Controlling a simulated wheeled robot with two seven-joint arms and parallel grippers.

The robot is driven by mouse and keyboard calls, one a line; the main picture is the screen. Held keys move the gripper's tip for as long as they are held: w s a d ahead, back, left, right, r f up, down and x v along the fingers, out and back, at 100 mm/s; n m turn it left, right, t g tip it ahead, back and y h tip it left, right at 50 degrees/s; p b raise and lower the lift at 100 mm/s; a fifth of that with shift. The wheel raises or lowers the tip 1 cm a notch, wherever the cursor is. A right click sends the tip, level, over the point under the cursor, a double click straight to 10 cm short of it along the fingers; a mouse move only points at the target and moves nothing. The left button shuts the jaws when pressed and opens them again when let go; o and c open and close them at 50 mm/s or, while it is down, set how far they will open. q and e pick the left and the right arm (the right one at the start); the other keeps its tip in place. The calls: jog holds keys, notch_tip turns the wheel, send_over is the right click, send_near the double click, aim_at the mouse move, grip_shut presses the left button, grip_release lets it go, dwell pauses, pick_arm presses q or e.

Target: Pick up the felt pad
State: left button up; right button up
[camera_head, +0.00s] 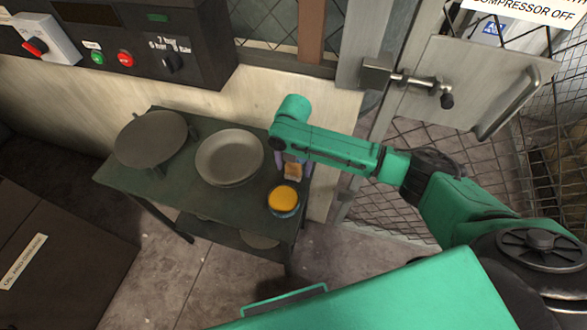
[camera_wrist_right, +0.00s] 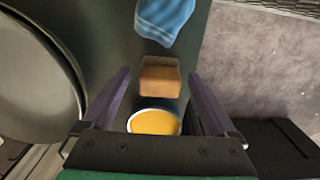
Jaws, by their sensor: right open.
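The felt pad (camera_head: 293,172) appears to be the small tan-brown block near the right edge of the dark green table. It also shows in the right wrist view (camera_wrist_right: 160,77), between a blue cloth and a tin. My right gripper (camera_head: 293,163) is over that end of the table, its fingers pointing down. In the right wrist view its two purple-grey fingers (camera_wrist_right: 159,82) are apart, one on each side of the pad, with nothing held. I cannot tell how high the fingertips are above the table. My left gripper is not in view.
A tin of yellow-orange paste (camera_head: 284,196) stands close to the pad on the near side. A blue cloth (camera_wrist_right: 165,18) lies on its other side. A grey bowl (camera_head: 229,157) and a round disc (camera_head: 151,138) occupy the table (camera_head: 180,185) to the left. A mesh gate (camera_head: 400,200) stands right.

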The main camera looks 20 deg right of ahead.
aim_at(294, 165)
jog(key=c, duration=1.5)
jog(key=shift+o, duration=0.2)
notch_tip(294, 165, up, 20)
jog(key=b, duration=0.1)
